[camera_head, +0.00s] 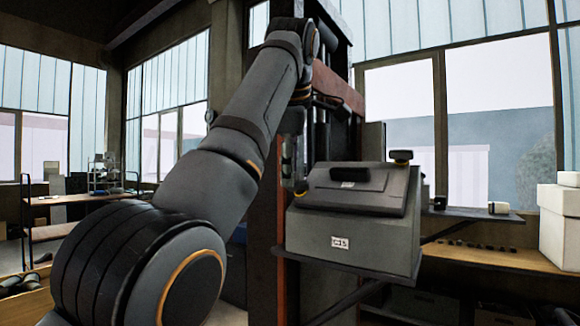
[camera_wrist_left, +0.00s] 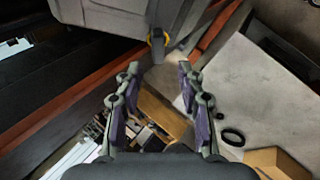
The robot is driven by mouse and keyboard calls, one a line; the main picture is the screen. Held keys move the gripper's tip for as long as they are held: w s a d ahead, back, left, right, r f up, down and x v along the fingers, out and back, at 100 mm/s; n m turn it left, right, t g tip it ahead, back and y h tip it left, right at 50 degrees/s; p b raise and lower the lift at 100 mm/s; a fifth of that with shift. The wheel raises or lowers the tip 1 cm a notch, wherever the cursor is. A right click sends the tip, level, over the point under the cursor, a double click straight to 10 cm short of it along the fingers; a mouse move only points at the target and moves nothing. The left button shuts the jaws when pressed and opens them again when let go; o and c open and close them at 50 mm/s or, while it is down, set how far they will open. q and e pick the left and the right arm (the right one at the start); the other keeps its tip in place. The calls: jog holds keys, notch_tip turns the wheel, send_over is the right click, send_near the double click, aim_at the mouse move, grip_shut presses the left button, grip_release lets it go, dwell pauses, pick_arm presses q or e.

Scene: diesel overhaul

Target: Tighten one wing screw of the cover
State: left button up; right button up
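The cover (camera_head: 358,188) is a dark sloped lid with a handle, on top of a grey box (camera_head: 345,240) in the head view. My left gripper (camera_head: 293,165) hangs beside the cover's left end, small and partly hard to make out. In the left wrist view my left gripper (camera_wrist_left: 158,74) is open and empty. A dark wing screw (camera_wrist_left: 158,45) with a yellow ring lies just beyond and between its fingertips, apparently not touched. My right gripper is not in view.
A dark upright post with an orange-red beam (camera_head: 338,87) stands close behind my left forearm. A wooden bench (camera_head: 500,258) with small dark parts and white boxes (camera_head: 558,225) is at the right. A shelf (camera_head: 470,214) juts out beside the grey box.

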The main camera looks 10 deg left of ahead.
aim_at(296, 184)
pick_arm(q)
jog(key=shift+w+f, duration=0.1)
jog(key=shift+w+d+f+b, duration=0.25)
jog(key=shift+w+f, duration=0.3)
jog(key=shift+f, duration=0.25)
jog(key=shift+w+d+f+b, duration=0.2)
jog(key=shift+w+f, duration=0.35)
jog(key=shift+f, duration=0.2)
jog(key=shift+c, duration=0.2)
grip_shut()
